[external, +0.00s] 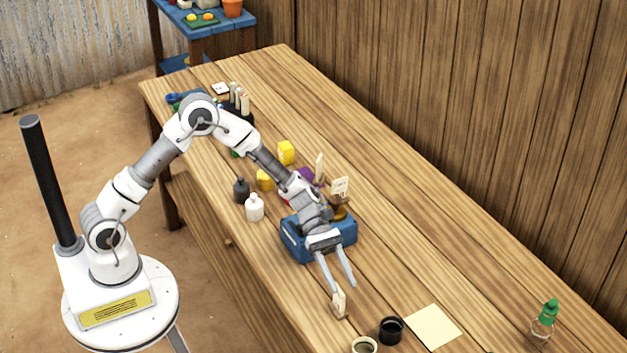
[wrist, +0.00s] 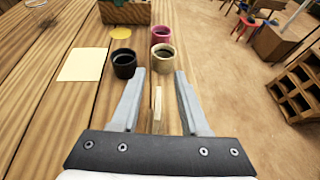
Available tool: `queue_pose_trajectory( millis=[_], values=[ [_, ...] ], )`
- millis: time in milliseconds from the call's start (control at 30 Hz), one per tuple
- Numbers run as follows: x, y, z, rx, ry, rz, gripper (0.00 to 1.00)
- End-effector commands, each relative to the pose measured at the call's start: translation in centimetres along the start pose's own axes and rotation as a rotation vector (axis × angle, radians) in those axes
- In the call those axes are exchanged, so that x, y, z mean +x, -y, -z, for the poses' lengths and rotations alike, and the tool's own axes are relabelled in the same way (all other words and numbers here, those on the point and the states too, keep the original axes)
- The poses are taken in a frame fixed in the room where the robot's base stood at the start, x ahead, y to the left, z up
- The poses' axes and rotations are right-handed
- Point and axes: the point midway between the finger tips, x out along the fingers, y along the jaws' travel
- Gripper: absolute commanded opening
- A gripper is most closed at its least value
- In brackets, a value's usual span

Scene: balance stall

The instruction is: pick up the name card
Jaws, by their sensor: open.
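The name card (external: 339,303) is a small pale upright card with dark markings, standing on the table below the fingertips of my gripper (external: 342,287). In the wrist view a thin pale upright strip (wrist: 158,103), which looks like the card seen nearly edge-on, lies between the two fingers of my gripper (wrist: 160,74). The fingers are apart, with a gap on each side of the strip, and hold nothing. Another pale marked card (external: 340,186) stands by the blue box.
A blue box (external: 292,241) stands behind my gripper. A black cup (external: 391,330), a cream cup (external: 364,345) and a pale paper sheet (external: 433,326) are near the card. A pink cup (wrist: 161,34) stands farther along. A green-capped bottle (external: 543,318) is at the right; the table's right middle is clear.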

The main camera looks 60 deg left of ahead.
Motion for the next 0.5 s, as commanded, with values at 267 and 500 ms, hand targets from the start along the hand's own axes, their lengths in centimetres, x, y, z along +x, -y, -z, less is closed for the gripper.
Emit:
queue_pose_trajectory(
  millis=[267, 500],
  values=[
    [1.1, 0.0, 2.7, 0.0, -0.002, 0.0, 0.45],
    [2.5, 0.1, 6.0, -0.001, -0.003, 0.002, 0.45]
  ],
)
